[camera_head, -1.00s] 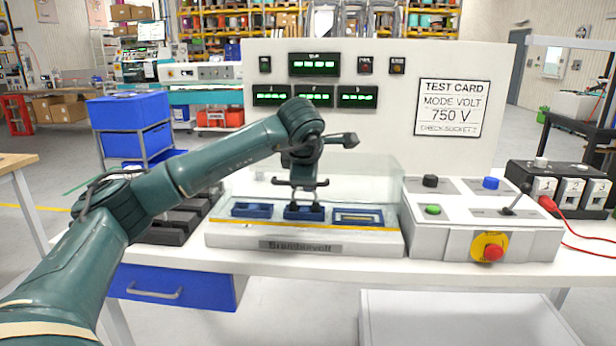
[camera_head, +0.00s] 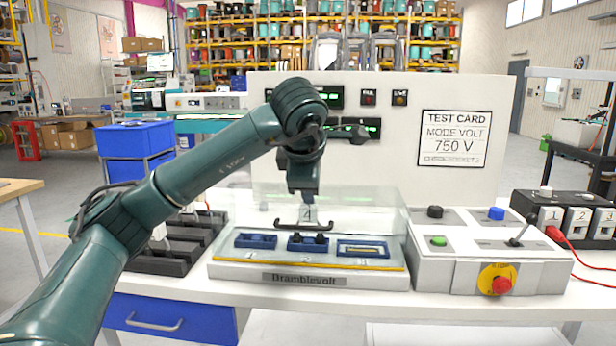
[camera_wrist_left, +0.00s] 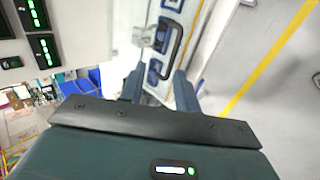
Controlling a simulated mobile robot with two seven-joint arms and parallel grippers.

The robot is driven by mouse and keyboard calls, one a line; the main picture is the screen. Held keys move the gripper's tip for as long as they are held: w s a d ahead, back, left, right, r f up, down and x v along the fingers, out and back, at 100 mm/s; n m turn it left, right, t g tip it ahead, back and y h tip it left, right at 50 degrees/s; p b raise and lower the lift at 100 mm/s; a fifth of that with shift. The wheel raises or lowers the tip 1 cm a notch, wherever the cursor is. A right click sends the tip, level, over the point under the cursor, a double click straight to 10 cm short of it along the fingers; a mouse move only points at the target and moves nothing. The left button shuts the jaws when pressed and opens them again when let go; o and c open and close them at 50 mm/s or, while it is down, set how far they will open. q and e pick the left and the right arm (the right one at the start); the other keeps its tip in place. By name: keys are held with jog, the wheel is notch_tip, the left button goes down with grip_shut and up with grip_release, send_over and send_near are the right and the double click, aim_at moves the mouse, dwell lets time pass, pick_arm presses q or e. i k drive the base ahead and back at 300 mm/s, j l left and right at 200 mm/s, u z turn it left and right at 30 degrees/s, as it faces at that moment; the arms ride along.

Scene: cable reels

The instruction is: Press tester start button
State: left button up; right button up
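The tester's control box (camera_head: 487,255) stands right of the test bay. On its top are a green button (camera_head: 437,241), a black knob (camera_head: 435,212), a blue button (camera_head: 496,213) and a lever (camera_head: 523,229); a red mushroom button (camera_head: 501,285) on yellow is on its front. The labels are too small to read. My left gripper (camera_head: 303,192) points down by the clear cover (camera_head: 370,205), left of the buttons. In the left wrist view its fingers (camera_wrist_left: 159,88) are apart with nothing between them. A small pale block (camera_wrist_left: 145,37) shows beyond them. My right gripper is not seen.
The bay under the cover holds blue sockets (camera_head: 256,241); a dark handle bar (camera_head: 304,224) is at its front. The upright panel carries a test card (camera_head: 454,138) reading 750 V. A numbered socket box (camera_head: 565,215) with red cables stands far right.

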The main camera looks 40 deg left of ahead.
aim_at(437, 241)
jog(key=k+l, duration=0.1)
jog(key=l, duration=0.4)
jog(key=k+l, duration=0.1)
jog(key=l, duration=0.85)
jog(key=k, duration=0.05)
